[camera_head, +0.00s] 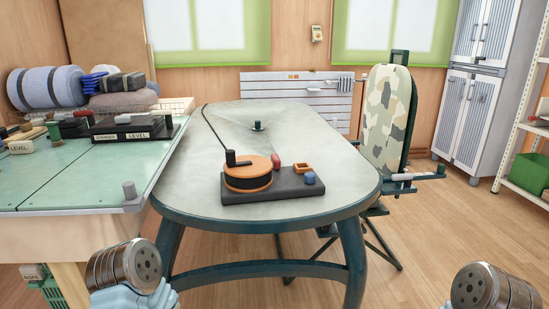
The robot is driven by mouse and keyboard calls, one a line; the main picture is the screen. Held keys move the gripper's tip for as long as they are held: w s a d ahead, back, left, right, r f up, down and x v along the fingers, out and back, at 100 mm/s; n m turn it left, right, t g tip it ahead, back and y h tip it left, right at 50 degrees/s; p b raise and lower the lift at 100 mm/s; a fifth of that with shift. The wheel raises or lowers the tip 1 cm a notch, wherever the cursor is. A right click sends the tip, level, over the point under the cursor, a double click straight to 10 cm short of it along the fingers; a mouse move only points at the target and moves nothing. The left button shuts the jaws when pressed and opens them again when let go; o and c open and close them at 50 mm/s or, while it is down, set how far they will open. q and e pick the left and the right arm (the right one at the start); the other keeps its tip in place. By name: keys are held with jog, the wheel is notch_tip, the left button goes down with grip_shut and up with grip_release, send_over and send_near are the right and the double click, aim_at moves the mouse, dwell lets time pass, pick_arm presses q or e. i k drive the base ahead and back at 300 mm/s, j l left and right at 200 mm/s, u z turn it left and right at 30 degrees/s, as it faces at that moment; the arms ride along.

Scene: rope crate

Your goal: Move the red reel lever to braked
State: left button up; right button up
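A reel (248,174) with orange rims and a dark drum sits on a dark base plate (270,192) on the grey table. A black crank handle (233,158) stands on top of it. A small red knob (276,161) stands just right of the reel; it may be the red reel lever. Its exact position and any braked mark are too small to read. A dark rope (207,122) runs from the reel toward the far end of the table. Round metal parts of my two arms show at the bottom left and bottom right, away from the reel. No gripper fingers show.
A green-topped bench (75,180) with labelled black lever boxes (130,128) stands left. The front tabletop is clear.

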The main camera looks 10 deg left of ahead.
aim_at(276, 160)
jog(key=i+l, duration=0.2)
jog(key=l, duration=0.2)
jog(key=i+l, duration=0.2)
jog(key=l, duration=0.2)
jog(key=i+l, duration=0.2)
jog(key=l, duration=0.25)
jog(key=i+l+z, duration=0.1)
jog(key=l, duration=0.3)
jog(key=i, duration=0.1)
